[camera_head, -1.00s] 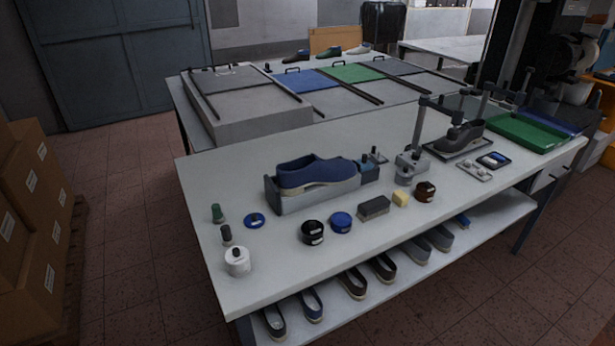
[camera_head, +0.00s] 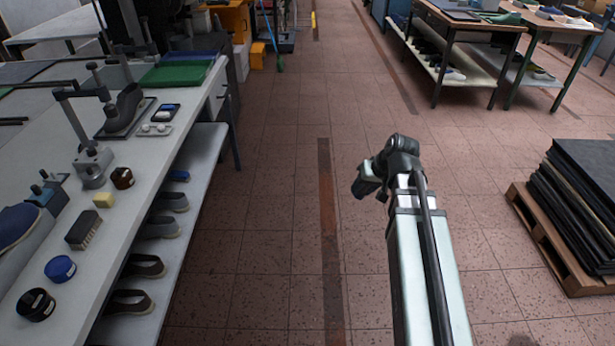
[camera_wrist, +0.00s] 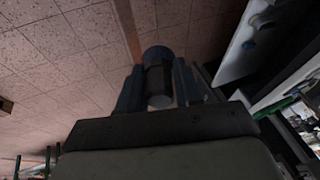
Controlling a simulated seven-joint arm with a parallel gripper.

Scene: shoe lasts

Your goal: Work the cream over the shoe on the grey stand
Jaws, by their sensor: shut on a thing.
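In the head view the blue shoe (camera_head: 14,226) shows only in part at the left edge, on a grey stand (camera_head: 24,252) cut by the frame. A blue tin (camera_head: 60,268), a black tin (camera_head: 36,305) and a brown jar (camera_head: 122,177) stand along the bench front; which holds the cream I cannot tell. My gripper (camera_head: 366,183) is out over the floor, right of the bench and away from the shoe. In the wrist view my gripper (camera_wrist: 158,90) is shut on a dark cylinder (camera_wrist: 159,78) with a pale round end.
A dark brush (camera_head: 83,230) and a yellow sponge (camera_head: 103,200) lie on the bench (camera_head: 150,150). A grey shoe (camera_head: 124,108) stands farther back near clamp posts (camera_head: 82,130). A pallet of dark sheets (camera_head: 590,195) is at right. The floor between is clear.

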